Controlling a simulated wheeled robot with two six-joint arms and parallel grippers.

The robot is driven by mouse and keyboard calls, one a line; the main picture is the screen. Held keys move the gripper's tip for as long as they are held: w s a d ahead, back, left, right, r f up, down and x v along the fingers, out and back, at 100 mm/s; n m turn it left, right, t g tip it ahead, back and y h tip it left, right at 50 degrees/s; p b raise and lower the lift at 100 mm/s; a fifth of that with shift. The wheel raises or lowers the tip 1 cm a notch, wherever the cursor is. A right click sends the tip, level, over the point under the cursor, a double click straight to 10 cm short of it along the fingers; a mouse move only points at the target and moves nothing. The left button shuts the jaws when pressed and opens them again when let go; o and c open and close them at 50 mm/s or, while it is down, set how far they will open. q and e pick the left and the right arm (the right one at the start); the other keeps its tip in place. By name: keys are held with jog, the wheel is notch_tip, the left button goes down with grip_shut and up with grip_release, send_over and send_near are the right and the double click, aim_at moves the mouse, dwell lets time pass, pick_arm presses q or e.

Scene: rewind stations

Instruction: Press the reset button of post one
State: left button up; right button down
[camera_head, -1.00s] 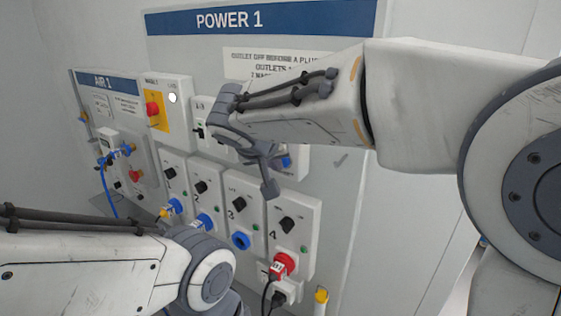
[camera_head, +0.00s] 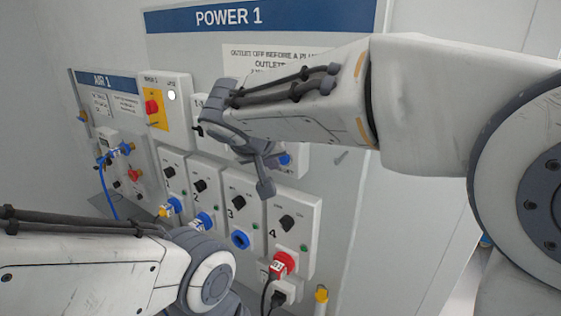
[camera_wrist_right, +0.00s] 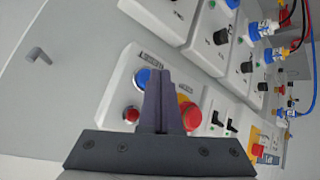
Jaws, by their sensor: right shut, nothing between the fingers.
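In the right wrist view a pale control box carries a round blue button (camera_wrist_right: 142,77), a small red button or lamp (camera_wrist_right: 132,114) and a large red mushroom button (camera_wrist_right: 191,116). The labels on this box are too small to read. My right gripper (camera_wrist_right: 158,72) is shut and empty. Its fingers stand in front of the box and cover part of the blue button and the mushroom button; I cannot tell whether they touch. In the head view my right gripper (camera_head: 277,157) hides most of the box, with a bit of the blue button (camera_head: 285,159) showing. My left gripper is out of view.
The POWER 1 board (camera_head: 340,230) carries several outlet boxes with black knobs; a red plug (camera_head: 283,262) sits in outlet 4. A yellow panel with a red knob (camera_head: 152,107) is further left, near the AIR 1 board (camera_head: 103,82). A peg (camera_wrist_right: 38,55) juts from the panel.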

jog(key=shift+s+a, duration=0.1)
jog(key=s+a+b, duration=0.1)
jog(key=s, duration=0.1)
jog(key=s+a+b, duration=0.1)
jog(key=s+a, duration=0.1)
dwell(0.6)
dwell(0.4)
jog(key=s+d+f+n+g+y, duration=0.1)
jog(key=s+d+f+n+g, duration=0.1)
jog(key=s+f, duration=0.4)
jog(key=s+d+f+n+g+y, duration=0.1)
jog(key=s+d+f+n+g, duration=0.1)
jog(key=s+f+g, duration=0.2)
jog(key=s+d+f+n+g+y, duration=0.2)
jog(key=s+f+n+g, duration=0.1)
jog(key=s+f, duration=0.7)
jog(key=s, duration=0.4)
jog(key=shift+s+f, duration=0.15)
jog(key=shift+s, duration=0.15)
